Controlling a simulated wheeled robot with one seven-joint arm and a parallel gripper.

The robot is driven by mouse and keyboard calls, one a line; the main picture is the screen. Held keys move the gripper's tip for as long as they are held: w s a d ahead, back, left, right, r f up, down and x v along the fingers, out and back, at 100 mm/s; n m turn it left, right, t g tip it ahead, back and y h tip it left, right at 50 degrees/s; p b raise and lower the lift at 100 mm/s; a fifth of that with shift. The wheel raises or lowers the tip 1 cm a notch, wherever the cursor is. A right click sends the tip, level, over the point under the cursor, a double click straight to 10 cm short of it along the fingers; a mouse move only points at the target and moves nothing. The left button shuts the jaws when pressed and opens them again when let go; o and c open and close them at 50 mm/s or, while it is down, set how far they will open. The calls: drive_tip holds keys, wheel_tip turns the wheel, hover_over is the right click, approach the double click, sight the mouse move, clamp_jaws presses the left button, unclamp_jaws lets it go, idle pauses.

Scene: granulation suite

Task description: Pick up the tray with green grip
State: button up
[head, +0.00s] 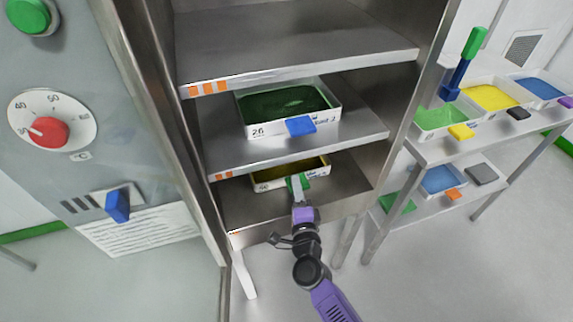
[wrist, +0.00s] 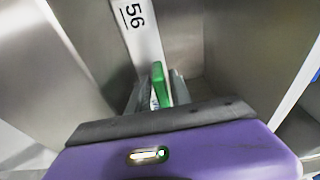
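The tray with the green grip (head: 262,187) sits on the lower shelf of the open cabinet, with dark yellow contents. Its white front wall, marked 56, shows in the wrist view (wrist: 148,38). The green grip (head: 305,183) juts from the tray's front and also shows in the wrist view (wrist: 161,84). My gripper (head: 298,186) reaches in from the front and is at the grip. In the wrist view its fingers (wrist: 158,95) are around the green grip, partly hiding it. Whether they press on it is not clear.
A tray with green contents and a blue grip (head: 335,123) stands on the shelf above, close over my gripper. Cabinet side walls flank the shelves. A steel cart (head: 480,148) with several coloured trays stands at right. A control panel (head: 75,100) is at left.

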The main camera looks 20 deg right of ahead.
drive_tip(key=shift+w, duration=0.15)
clamp_jaws()
idle(1.4)
